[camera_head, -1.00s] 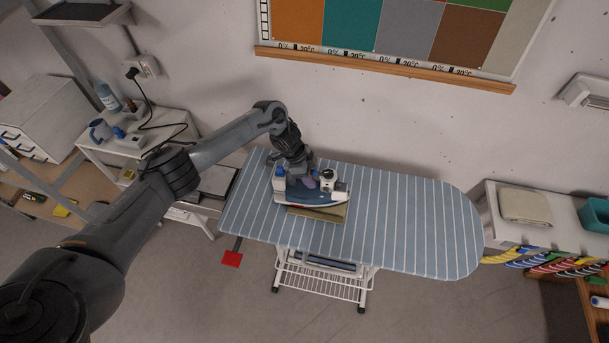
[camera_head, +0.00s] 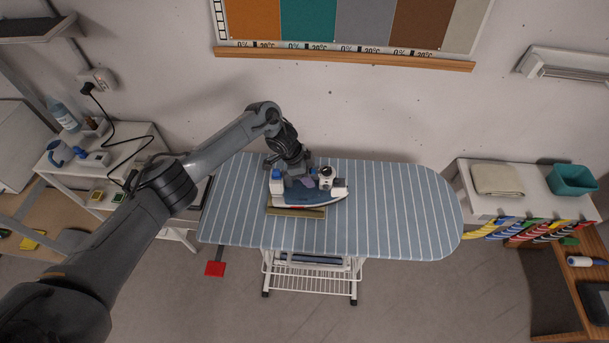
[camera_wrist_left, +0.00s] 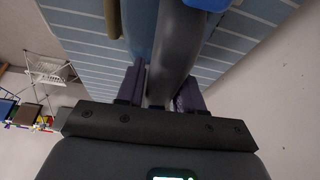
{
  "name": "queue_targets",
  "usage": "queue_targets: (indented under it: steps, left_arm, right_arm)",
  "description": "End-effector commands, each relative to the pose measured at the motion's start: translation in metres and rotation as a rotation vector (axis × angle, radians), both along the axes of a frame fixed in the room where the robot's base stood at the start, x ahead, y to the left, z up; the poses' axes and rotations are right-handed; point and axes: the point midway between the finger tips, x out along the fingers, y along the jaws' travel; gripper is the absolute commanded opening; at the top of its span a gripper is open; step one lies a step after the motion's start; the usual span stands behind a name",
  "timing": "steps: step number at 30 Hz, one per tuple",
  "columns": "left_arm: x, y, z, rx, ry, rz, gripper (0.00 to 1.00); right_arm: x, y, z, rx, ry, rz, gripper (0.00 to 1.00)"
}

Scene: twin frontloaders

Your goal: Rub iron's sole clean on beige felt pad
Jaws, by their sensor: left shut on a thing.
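The iron (camera_head: 318,197), white and blue with a dark handle, is on the striped ironing board with its tip pointing right. My left gripper (camera_head: 303,181) is shut on its handle (camera_wrist_left: 176,45), the fingers on either side in the left wrist view (camera_wrist_left: 158,88). The beige felt pad (camera_head: 297,212) lies on the board under the iron; its near strip shows, the rest is hidden. The iron's tip reaches past the pad's right end. Whether the sole touches the pad, and the sole itself, cannot be seen. My right gripper is out of view.
The ironing board (camera_head: 400,215) is clear to the right. A side table (camera_head: 520,203) at right carries a folded cloth (camera_head: 498,179) and a teal bin (camera_head: 572,180). A white table at left holds a bottle (camera_head: 64,117) and a blue mug (camera_head: 60,153). A wall stands behind.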

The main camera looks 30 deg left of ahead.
Motion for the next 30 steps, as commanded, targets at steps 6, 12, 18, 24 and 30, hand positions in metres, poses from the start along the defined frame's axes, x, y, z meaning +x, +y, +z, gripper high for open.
queue_targets:
  steps: [6, 12, 18, 24, 30]
  left_arm:
    - [-0.007, 0.012, 0.001, 0.0, 0.003, 0.001, 0.0]
    - [-0.016, 0.03, 0.001, 0.0, 0.004, 0.002, 0.0]
    - [-0.025, 0.048, 0.0, 0.003, 0.005, 0.002, 0.0]
    - [-0.033, 0.065, 0.0, 0.003, 0.005, 0.003, 0.0]
    - [-0.041, 0.08, 0.0, 0.002, 0.004, 0.002, 0.0]
  right_arm:
    - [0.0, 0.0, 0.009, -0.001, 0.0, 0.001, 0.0]
    - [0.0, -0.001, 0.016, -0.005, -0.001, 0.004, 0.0]
    - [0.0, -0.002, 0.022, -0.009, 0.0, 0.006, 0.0]
    - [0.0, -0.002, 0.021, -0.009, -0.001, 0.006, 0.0]
    - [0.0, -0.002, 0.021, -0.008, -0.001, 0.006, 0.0]
